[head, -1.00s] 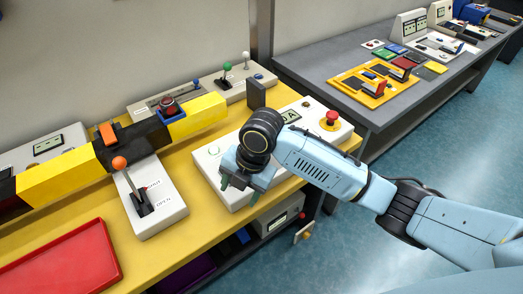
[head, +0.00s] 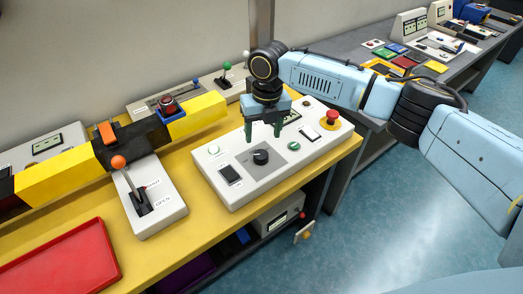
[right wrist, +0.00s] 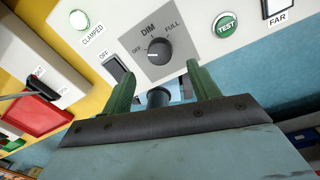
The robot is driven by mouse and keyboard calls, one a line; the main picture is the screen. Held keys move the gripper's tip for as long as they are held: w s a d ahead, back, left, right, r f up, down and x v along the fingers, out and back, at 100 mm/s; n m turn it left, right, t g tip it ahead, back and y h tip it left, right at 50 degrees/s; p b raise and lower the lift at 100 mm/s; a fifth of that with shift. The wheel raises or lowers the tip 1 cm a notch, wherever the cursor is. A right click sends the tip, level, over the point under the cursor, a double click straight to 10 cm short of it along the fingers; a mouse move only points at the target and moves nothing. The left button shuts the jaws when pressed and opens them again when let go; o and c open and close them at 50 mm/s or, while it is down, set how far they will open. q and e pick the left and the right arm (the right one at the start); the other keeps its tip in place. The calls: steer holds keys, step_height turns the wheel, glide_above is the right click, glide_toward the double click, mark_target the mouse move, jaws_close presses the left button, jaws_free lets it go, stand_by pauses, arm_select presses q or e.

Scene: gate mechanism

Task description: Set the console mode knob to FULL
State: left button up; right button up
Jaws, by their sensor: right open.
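The console (head: 290,168) is a light grey box on the yellow bench. Its black round mode knob (head: 261,157) sits on a grey plate near the middle of the panel. In the right wrist view the knob (right wrist: 159,51) has the labels OFF, DIM and FULL around it; I cannot tell for sure which its mark points at. My right gripper (head: 263,133) is open and empty, with green fingers above the panel, just behind the knob in the head view. In the wrist view its fingertips (right wrist: 162,84) appear on either side, apart from the knob. My left gripper is not in view.
The console also bears a black rocker switch (head: 230,174), a green button (right wrist: 226,25) marked TEST and a red mushroom button (head: 331,119). A lever box (head: 155,205) with an orange knob stands left. A red tray (head: 62,262) lies front left.

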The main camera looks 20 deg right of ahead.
mark_target(261, 154)
steer(key=f, duration=0.7)
steer(key=shift+a+f, duration=0.1)
steer(key=shift+a, duration=0.1)
